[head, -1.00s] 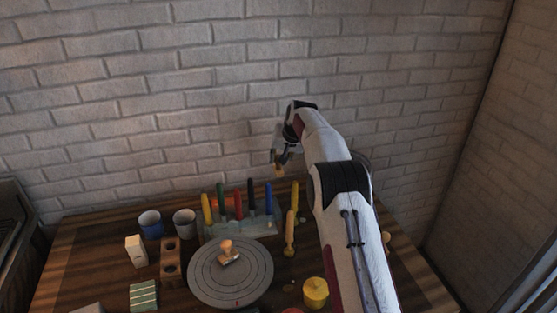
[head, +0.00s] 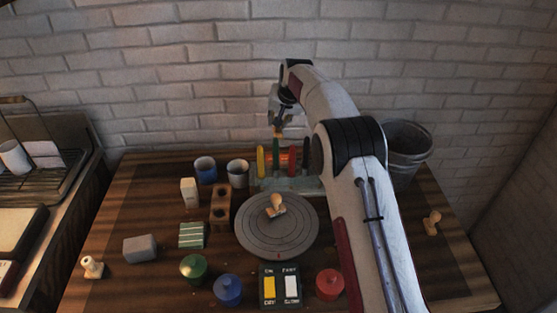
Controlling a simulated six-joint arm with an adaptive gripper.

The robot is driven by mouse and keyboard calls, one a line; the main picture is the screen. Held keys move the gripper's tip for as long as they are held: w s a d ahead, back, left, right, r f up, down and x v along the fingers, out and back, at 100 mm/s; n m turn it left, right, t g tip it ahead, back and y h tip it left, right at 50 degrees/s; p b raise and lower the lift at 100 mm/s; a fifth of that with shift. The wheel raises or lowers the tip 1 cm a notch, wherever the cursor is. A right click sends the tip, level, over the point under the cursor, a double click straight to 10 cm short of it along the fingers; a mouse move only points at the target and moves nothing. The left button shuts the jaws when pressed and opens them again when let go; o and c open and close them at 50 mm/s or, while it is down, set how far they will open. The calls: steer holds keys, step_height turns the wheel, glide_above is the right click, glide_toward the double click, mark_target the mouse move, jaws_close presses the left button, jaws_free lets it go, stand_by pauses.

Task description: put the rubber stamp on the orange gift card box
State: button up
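A wooden-handled stamp (head: 276,205) rests on the round grey turntable (head: 250,238). Two similar knobbed pieces, perhaps also stamps, stand at the front left (head: 92,265) and at the right (head: 432,223) of the table. I cannot make out an orange gift card box; a small orange patch (head: 284,158) shows among the pens, too small to identify. My gripper (head: 278,130) is raised at the back, above the pen rack. A small tan bit shows at its tips; I cannot tell whether it is held. My arm hides part of the table's right side.
The pen rack (head: 275,185) stands behind the turntable, with two cups (head: 205,170) to its left. A brick with holes (head: 220,208), a green striped block (head: 192,235), a grey block (head: 140,248), lidded jars (head: 228,289) and a switch panel (head: 281,287) surround it. A bucket (head: 405,150) is at the back right.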

mark_target(279, 134)
steer(key=shift+s+f+m, duration=0.15)
steer(key=shift+f+m, duration=0.05)
steer(key=shift+m, duration=0.1)
steer(key=shift+m, duration=0.3)
steer(key=shift+f, duration=0.1)
steer(key=shift+f, duration=2.45)
steer(key=shift+f, duration=2.5)
steer(key=shift+f, duration=0.15)
